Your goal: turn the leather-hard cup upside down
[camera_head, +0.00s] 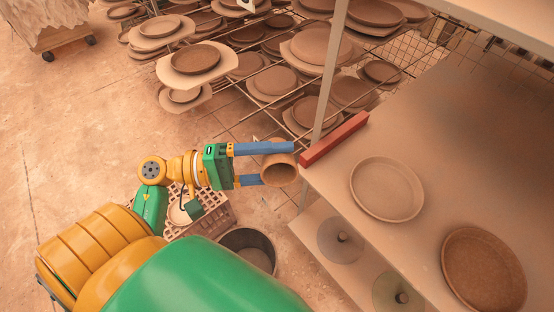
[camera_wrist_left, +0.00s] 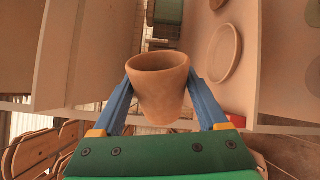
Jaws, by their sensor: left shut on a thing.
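The leather-hard cup (camera_head: 280,172) is a plain brown clay cup, wider at its mouth than at its base. My left gripper (camera_head: 278,165) is shut on it, with one blue finger on each side of its wall. It is held in the air just left of the shelf edge. In the left wrist view the cup (camera_wrist_left: 160,100) sits between the two fingers (camera_wrist_left: 160,88), its open mouth towards the picture's top and its narrow end towards the bottom. The cup looks tilted; its exact lean in the room is unclear. My right gripper is not in view.
A shelf (camera_head: 345,170) at right carries round clay plates (camera_head: 387,188) and a red bar (camera_head: 334,138) near its edge. Wire racks (camera_head: 300,75) full of plates stand behind. A dark bucket (camera_head: 247,250) and a lattice crate (camera_head: 215,213) are on the floor below.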

